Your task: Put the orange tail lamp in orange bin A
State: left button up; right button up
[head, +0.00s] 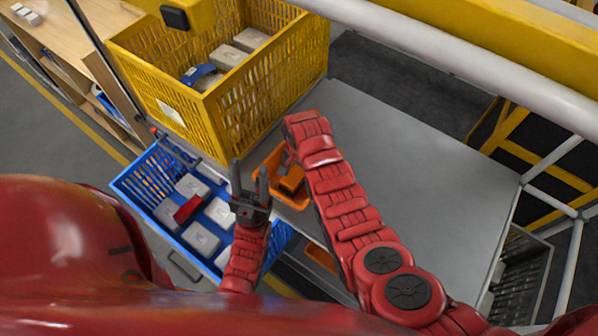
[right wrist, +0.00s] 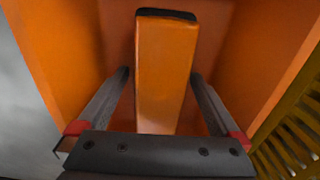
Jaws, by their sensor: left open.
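The orange tail lamp (right wrist: 165,75) is a long block with a dark far end. It lies inside an orange bin (right wrist: 75,50) in the right wrist view. In the head view, the lamp (head: 293,178) shows in the orange bin (head: 268,166) on the grey table, partly behind my right arm. No letter is readable on the bin. My right gripper (right wrist: 160,80) reaches into the bin with its fingers spread either side of the lamp, narrow gaps showing. The head view hides this gripper behind my arm. My left gripper (head: 247,182) is open and empty, left of the orange bin.
A yellow crate (head: 265,95) with grey boxes and a blue part stands behind the bin. A blue crate (head: 152,180) with boxes and a red part is at left. The grey table (head: 420,150) is clear on the right. White rails (head: 470,65) cross above.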

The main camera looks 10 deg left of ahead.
aim_at(299, 169)
jog(key=shift+r, duration=0.1)
jog(key=shift+r, duration=0.75)
notch_tip(299, 169, up, 4)
jog(key=shift+w+r+b, duration=0.1)
jog(key=shift+b, duration=1.05)
notch_tip(299, 169, up, 6)
jog(key=p, duration=0.3)
jog(key=shift+p, duration=0.4)
jog(key=shift+r+p, duration=0.25)
jog(key=shift+p, duration=0.15)
